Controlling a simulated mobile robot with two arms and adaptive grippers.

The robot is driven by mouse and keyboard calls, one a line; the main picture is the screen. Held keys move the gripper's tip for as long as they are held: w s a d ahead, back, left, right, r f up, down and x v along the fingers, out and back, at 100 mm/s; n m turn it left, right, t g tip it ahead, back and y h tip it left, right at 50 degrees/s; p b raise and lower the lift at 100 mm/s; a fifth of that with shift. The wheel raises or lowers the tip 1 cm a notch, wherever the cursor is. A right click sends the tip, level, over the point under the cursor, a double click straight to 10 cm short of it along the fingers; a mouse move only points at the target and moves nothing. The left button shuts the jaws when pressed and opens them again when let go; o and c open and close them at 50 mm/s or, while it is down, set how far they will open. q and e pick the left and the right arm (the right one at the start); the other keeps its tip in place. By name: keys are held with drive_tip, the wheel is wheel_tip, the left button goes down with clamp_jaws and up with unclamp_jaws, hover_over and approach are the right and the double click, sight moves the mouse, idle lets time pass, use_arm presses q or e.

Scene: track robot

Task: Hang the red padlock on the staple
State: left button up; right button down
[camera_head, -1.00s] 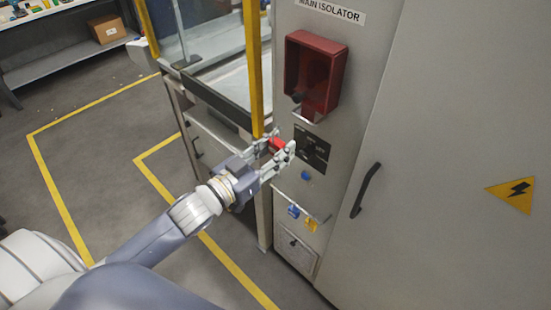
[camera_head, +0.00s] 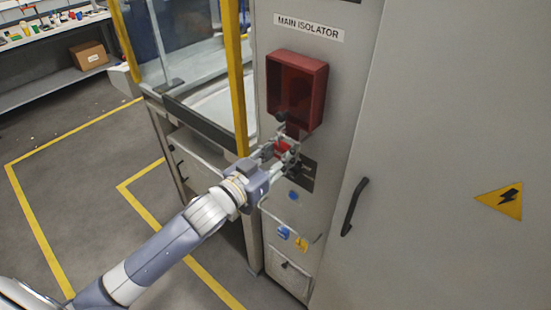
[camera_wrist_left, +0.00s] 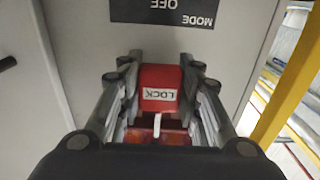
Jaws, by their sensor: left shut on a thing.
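The red padlock (camera_wrist_left: 160,84) with a white LOCK label is between the fingers of my left gripper (camera_wrist_left: 159,100), which is shut on it. In the head view the padlock (camera_head: 282,147) is a small red patch between the fingertips of the left gripper (camera_head: 281,148). The gripper is just below a dark red box (camera_head: 297,90) under the MAIN ISOLATOR label, in front of the grey cabinet. A pale thin bar shows below the padlock in the wrist view. I cannot make out the staple; the gripper may hide it. My right gripper is not in view.
A dark MODE OFF plate (camera_wrist_left: 166,10) is on the panel. Blue and yellow items (camera_head: 283,232) hang from a rail lower down. A black door handle (camera_head: 355,206) is to the right. A yellow post (camera_head: 236,85) stands close left of the gripper.

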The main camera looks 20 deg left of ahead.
use_arm(q)
drive_tip(key=shift+x, duration=0.75)
drive_tip(key=shift+w+d+f+b, duration=0.15)
drive_tip(key=shift+w+b, duration=0.05)
drive_tip(key=shift+b, duration=0.1)
drive_tip(key=shift+f, duration=0.6)
drive_tip(key=shift+b, duration=0.3)
drive_tip(key=o, duration=1.2)
drive_tip(key=shift+c, duration=0.2)
drive_tip(key=shift+f, duration=0.1)
